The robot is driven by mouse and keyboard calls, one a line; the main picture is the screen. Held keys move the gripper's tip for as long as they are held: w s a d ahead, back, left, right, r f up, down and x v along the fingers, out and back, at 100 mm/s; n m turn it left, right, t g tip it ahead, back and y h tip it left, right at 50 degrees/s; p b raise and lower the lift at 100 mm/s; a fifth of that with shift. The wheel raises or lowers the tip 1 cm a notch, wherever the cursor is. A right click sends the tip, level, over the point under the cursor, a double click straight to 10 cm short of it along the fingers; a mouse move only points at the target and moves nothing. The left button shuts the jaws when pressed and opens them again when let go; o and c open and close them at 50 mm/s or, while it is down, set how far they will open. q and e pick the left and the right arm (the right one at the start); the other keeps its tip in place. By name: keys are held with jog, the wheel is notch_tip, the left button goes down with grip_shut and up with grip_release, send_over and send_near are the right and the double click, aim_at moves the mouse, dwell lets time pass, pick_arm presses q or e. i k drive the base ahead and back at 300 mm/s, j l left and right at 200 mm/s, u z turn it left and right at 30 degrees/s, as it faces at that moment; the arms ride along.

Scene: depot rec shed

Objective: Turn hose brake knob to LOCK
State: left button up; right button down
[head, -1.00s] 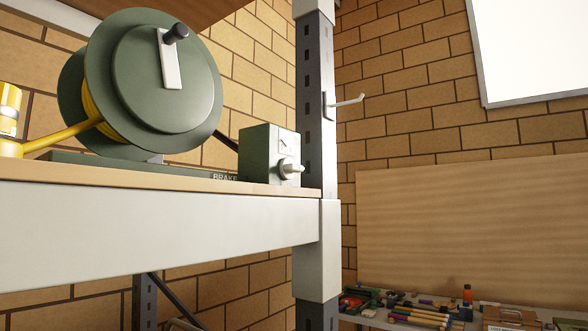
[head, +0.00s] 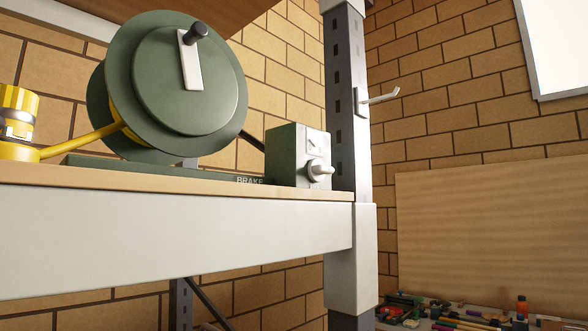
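The word BRAKE (head: 250,181) is on the base strip left of the box. The green hose reel (head: 165,90) with yellow hose stands left of the box. Neither gripper is in view.
The shelf's white front beam (head: 170,235) runs across below the box, and a grey upright post (head: 347,110) stands just right of it. A hook (head: 380,97) sticks out from the post. A low bench at the right holds several tools (head: 450,315).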

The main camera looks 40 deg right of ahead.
aim_at(317, 170)
jog(key=l+u, duration=0.2)
jog(key=l, duration=0.25)
jog(key=k+l+u, duration=0.2)
jog(key=l, duration=0.3)
jog(key=l+u, duration=0.2)
jog(key=l, duration=0.25)
jog(key=k+l+u, duration=0.2)
jog(key=l, duration=0.25)
jog(key=i, duration=0.1)
